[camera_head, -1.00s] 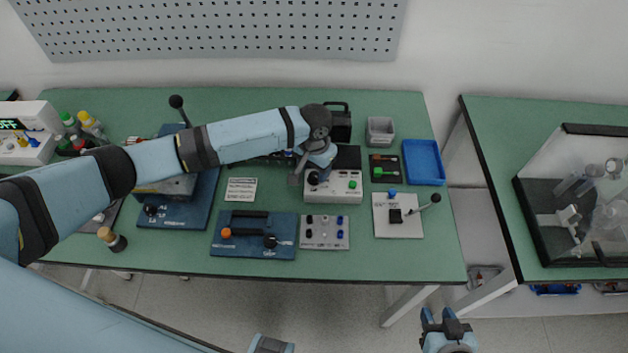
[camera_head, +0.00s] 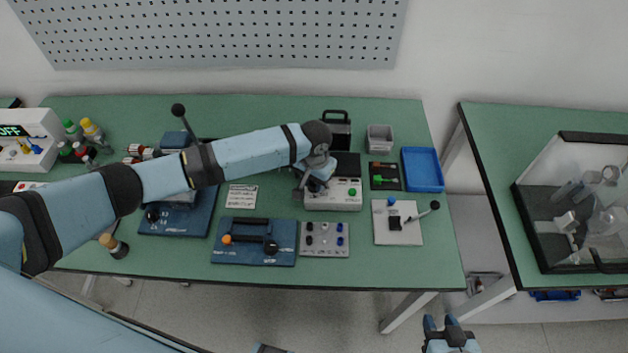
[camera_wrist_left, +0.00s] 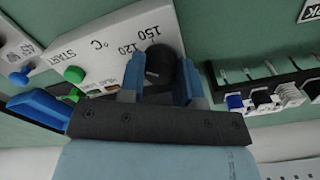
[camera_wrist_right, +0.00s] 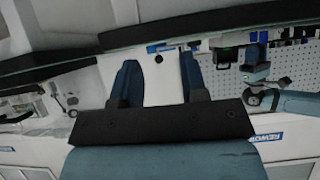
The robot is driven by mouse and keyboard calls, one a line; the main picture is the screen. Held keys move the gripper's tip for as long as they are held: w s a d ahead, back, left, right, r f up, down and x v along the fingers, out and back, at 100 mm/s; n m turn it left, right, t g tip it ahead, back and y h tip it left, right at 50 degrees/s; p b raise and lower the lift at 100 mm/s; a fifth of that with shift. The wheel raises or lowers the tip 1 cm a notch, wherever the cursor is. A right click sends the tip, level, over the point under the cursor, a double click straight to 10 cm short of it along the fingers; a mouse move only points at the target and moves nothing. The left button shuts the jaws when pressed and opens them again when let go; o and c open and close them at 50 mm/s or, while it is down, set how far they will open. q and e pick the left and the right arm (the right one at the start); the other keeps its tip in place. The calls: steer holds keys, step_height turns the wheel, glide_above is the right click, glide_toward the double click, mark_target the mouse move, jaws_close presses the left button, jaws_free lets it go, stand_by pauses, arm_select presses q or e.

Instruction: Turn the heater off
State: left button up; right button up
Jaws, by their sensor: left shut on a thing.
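The heater is a white control box (camera_head: 345,196) near the middle right of the green bench, with a green button. In the left wrist view its panel (camera_wrist_left: 112,45) shows START, °C, 120 and 150 markings. A round black knob (camera_wrist_left: 160,64) sits on that panel. My left gripper (camera_head: 310,186) is at the box's left side; in the left wrist view its blue fingers (camera_wrist_left: 160,78) stand on both sides of the knob, shut on it. The gripper hides the knob in the head view. My right gripper (camera_head: 448,326) is open and empty, in front of the bench; its fingers (camera_wrist_right: 158,80) stand apart.
Left of the heater is a blue-based device (camera_head: 175,215). In front are a blue plate with handles (camera_head: 240,254) and a grey button panel (camera_head: 325,240). Right are a white lever plate (camera_head: 392,232) and blue tray (camera_head: 424,169). A far-left device (camera_head: 32,123) displays OFF.

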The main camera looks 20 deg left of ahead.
arm_select(q)
steer(key=n+p, duration=0.5)
steer(key=r+n+p, duration=0.1)
steer(key=n+p, duration=0.1)
steer(key=p, duration=0.1)
steer(key=shift+s, duration=0.1)
steer(key=shift+d+f+n+b, duration=0.1)
steer(key=shift+f+n+b, duration=0.45)
steer(key=shift+n, duration=2.25)
steer(key=o, duration=0.7)
arm_select(e)
step_height(320, 180, up, 8)
steer(key=shift+d+m, duration=0.3)
steer(key=shift+d, duration=0.05)
arm_select(q)
steer(key=shift+r, duration=0.15)
arm_select(e)
steer(key=shift+f, duration=0.1)
